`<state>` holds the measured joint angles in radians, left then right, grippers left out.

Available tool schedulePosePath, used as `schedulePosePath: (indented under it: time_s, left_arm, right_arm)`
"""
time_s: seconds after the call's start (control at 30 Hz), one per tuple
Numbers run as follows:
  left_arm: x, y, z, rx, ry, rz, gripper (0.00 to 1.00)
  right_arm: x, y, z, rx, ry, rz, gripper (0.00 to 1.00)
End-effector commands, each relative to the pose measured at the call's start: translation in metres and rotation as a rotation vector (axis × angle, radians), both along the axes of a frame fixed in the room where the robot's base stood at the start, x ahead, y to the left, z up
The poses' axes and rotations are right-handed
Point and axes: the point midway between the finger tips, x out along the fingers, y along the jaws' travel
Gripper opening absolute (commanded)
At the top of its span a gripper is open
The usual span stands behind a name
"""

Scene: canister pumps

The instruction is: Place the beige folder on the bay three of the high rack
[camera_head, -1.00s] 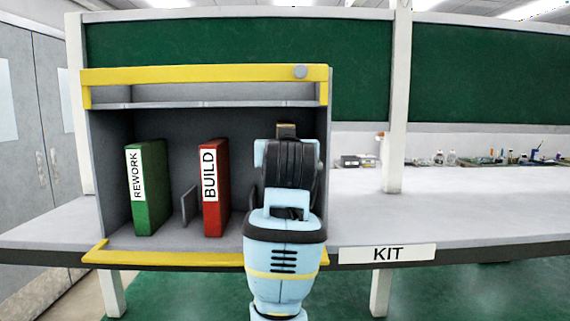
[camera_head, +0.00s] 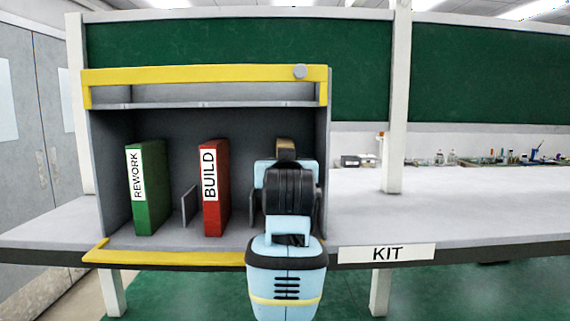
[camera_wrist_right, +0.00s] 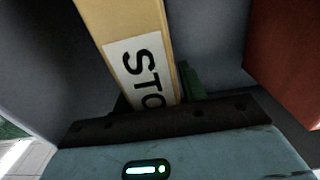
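The beige folder (camera_head: 286,148) shows only as a small tan top above my right gripper (camera_head: 290,180) in the head view; my wrist hides the rest. In the right wrist view the beige folder (camera_wrist_right: 135,45) has a white label whose visible letters read "STO". It runs down to my right gripper, which appears shut on it; the fingertips are hidden. Gripper and folder are at the right-hand bay of the grey rack (camera_head: 110,165) with yellow edges. Whether the folder touches the rack floor is hidden. My left gripper is not in view.
A green REWORK folder (camera_head: 152,190) stands in the left bay and a red BUILD folder (camera_head: 216,190) in the middle bay. Low dividers (camera_head: 189,206) separate the bays. The rack's right wall (camera_head: 322,150) is close to my wrist. The bench right of it is clear near a KIT label (camera_head: 387,253).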

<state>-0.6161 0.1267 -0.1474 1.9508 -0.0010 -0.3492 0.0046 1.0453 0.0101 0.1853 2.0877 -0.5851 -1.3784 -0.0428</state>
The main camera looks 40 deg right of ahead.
Motion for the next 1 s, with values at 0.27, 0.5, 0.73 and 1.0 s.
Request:
schedulePosePath:
  time_s: [0.27,0.5,0.73,1.0]
  left_arm:
    - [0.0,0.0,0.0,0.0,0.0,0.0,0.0]
    - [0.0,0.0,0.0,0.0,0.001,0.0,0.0]
    - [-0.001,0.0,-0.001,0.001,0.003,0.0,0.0]
    - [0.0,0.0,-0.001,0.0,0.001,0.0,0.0]
  right_arm:
    - [0.0,0.0,0.0,0.0,0.0,0.0,0.54]
    - [-0.003,0.003,0.004,0.0,0.0,0.001,0.54]
    - [-0.034,0.03,0.004,0.001,-0.003,0.003,0.54]
    - [-0.073,0.062,0.004,0.002,-0.002,0.003,0.54]
